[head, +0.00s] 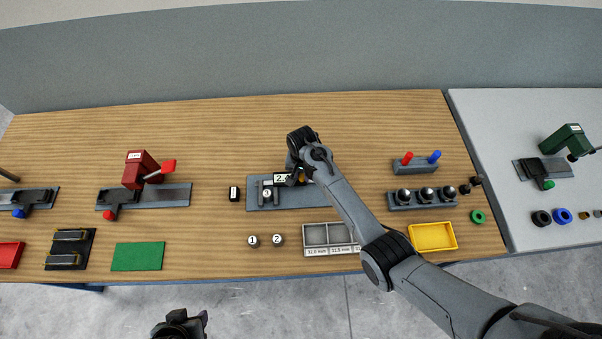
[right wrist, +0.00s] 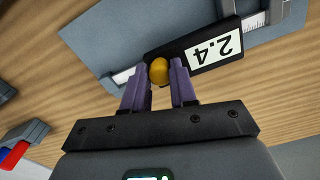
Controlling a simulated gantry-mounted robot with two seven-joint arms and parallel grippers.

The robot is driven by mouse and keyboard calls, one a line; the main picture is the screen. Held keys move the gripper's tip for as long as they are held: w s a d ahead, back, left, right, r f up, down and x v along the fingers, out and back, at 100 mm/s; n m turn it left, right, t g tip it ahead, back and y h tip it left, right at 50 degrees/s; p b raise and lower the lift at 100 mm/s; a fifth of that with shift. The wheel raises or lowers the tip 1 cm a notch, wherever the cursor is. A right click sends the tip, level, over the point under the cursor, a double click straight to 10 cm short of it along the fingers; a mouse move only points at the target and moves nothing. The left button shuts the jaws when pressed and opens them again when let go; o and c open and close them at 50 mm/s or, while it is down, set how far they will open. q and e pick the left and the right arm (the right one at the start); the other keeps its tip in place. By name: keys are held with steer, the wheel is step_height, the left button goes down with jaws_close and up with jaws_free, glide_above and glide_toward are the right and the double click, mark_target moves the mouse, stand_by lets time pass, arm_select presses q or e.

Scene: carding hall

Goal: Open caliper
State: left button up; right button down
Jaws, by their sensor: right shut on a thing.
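The caliper (right wrist: 197,50) lies on a grey plate (head: 318,196) in the middle of the bench. Its display reads 2.4 in the right wrist view and shows partly in the head view (head: 280,178). A round piece marked 3 (head: 267,194) is by the caliper's jaws; whether they touch it I cannot tell. My right gripper (right wrist: 159,74) is shut on the caliper's orange knob (right wrist: 158,71), one purple finger on each side. In the head view my right arm hides part of the caliper. My left gripper (head: 181,325) is low in the head view, off the bench's front edge, its fingers unclear.
Round pieces marked 1 (head: 253,241) and 2 (head: 278,240) stand in front of the plate. A grey compartment tray (head: 315,235) and a yellow tray (head: 433,236) are to their right. The bench's back middle is clear.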

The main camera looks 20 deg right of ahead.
steer(key=d+p, duration=0.1)
steer(key=s+d+p, duration=0.1)
steer(key=d, duration=0.1)
steer(key=shift+d+r, duration=0.1)
steer(key=shift+r, duration=0.1)
steer(key=shift+d+f, duration=0.15)
steer(key=c, duration=0.9)
jaws_free()
step_height(320, 180, up, 11)
steer(key=shift+f+p, duration=0.15)
steer(key=shift+p, duration=0.15)
steer(key=shift+s, duration=0.1)
